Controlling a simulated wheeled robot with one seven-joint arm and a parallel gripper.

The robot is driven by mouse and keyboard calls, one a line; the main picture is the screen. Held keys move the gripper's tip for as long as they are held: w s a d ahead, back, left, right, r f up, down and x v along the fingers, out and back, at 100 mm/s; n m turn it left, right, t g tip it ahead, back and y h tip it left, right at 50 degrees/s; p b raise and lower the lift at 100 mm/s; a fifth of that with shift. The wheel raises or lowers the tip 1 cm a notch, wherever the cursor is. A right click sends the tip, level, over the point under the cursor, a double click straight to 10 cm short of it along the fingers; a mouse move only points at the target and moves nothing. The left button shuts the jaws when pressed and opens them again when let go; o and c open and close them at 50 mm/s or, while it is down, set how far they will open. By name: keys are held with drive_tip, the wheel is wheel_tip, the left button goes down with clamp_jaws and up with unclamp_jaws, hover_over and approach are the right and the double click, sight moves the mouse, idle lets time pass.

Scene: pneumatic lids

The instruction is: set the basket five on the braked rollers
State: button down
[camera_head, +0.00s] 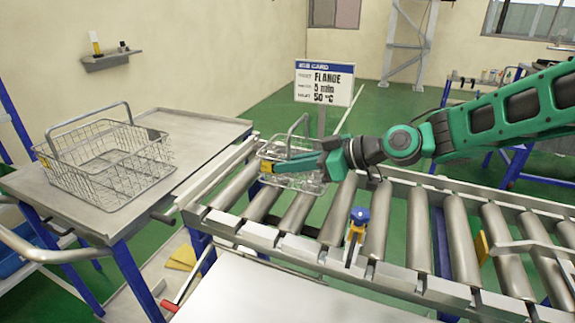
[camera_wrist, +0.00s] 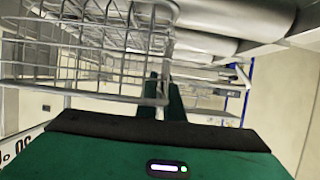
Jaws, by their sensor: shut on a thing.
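A small wire basket (camera_head: 298,180) with a raised handle is at the left part of the roller conveyor, in front of the sign. My gripper (camera_head: 270,168) is shut on its near side, by a yellow tag. I cannot tell whether the basket rests on the rollers (camera_head: 298,212) or hangs just above them. In the wrist view the basket's wire mesh (camera_wrist: 85,50) fills the upper left, and my gripper's fingers (camera_wrist: 160,98) close on its edge. A larger wire basket (camera_head: 105,165) with its handle up stands on the metal table at the left. No number is readable on either basket.
The metal table (camera_head: 190,133) adjoins the conveyor's left end. A blue-knobbed clamp (camera_head: 357,228) stands on the conveyor's near rail. A sign card (camera_head: 324,84) reading FLANGE stands behind. More rollers (camera_head: 420,230) to the right are bare. A yellow flap (camera_head: 482,248) sticks up there.

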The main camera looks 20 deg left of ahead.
drive_tip(key=c, duration=1.9)
unclamp_jaws()
drive_tip(key=shift+d, duration=0.1)
drive_tip(key=w+v, duration=0.1)
drive_tip(key=v, duration=1)
drive_tip(key=shift+s+d+r, duration=0.3)
drive_tip(key=shift+s+d, duration=0.05)
drive_tip(key=shift+s, duration=0.1)
